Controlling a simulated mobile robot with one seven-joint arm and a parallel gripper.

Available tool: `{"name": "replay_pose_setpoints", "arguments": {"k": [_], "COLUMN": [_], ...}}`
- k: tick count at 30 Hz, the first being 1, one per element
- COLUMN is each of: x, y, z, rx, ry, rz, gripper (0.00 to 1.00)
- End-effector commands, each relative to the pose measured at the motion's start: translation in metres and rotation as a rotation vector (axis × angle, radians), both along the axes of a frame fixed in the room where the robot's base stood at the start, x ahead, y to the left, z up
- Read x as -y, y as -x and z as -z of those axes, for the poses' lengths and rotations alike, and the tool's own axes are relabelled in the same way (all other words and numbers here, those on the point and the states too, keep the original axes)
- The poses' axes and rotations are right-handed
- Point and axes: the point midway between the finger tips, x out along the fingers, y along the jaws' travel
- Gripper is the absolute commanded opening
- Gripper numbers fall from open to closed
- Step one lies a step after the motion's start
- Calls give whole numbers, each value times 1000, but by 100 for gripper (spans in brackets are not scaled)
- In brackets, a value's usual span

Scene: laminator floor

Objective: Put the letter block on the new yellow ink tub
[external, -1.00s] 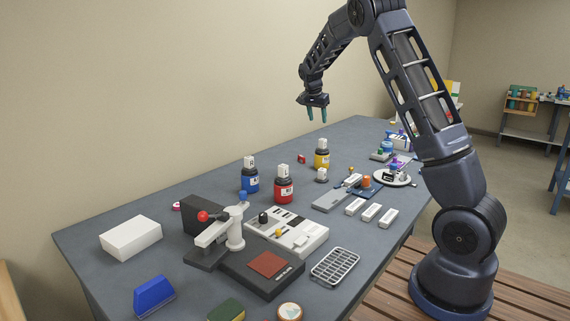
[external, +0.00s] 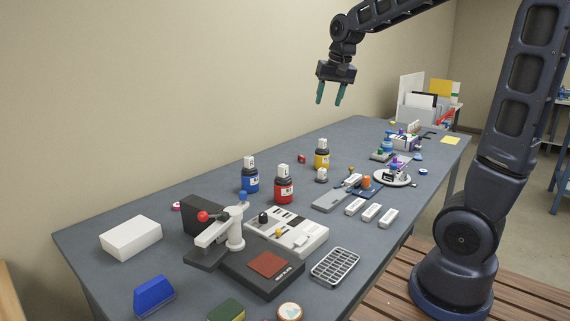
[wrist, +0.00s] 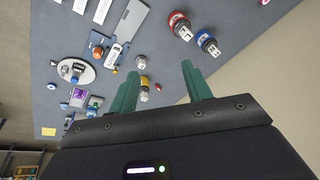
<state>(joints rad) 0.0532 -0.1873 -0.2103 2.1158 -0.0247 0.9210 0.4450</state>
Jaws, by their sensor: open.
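A yellow ink tub (external: 322,161) stands upright on the table, with a white block (external: 322,145) on its top; it also shows in the wrist view (wrist: 143,84). White blocks with dark marks also sit on the blue tub (external: 250,182) and the red tub (external: 283,191). I see only one yellow tub. My gripper (external: 329,100) is open and empty, high above the table; its green fingers (wrist: 160,72) are apart.
White bars (external: 371,212) lie at the right. A round white plate (external: 393,179) and several small items stand farther back.

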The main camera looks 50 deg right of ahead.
Motion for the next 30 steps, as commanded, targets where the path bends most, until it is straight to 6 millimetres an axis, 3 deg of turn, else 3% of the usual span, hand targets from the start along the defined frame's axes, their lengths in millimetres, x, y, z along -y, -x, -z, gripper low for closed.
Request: {"name": "replay_pose_setpoints", "arguments": {"k": [9, 18, 24, 30], "x": [-68, -115, -132, -137], "y": [92, 178, 215, 228], "z": [-7, 11, 27, 34], "rx": [46, 79, 90, 92], "ry": [42, 119, 165, 182], "rz": [-273, -520, -631, -670], "gripper": [49, 49, 49, 49]}}
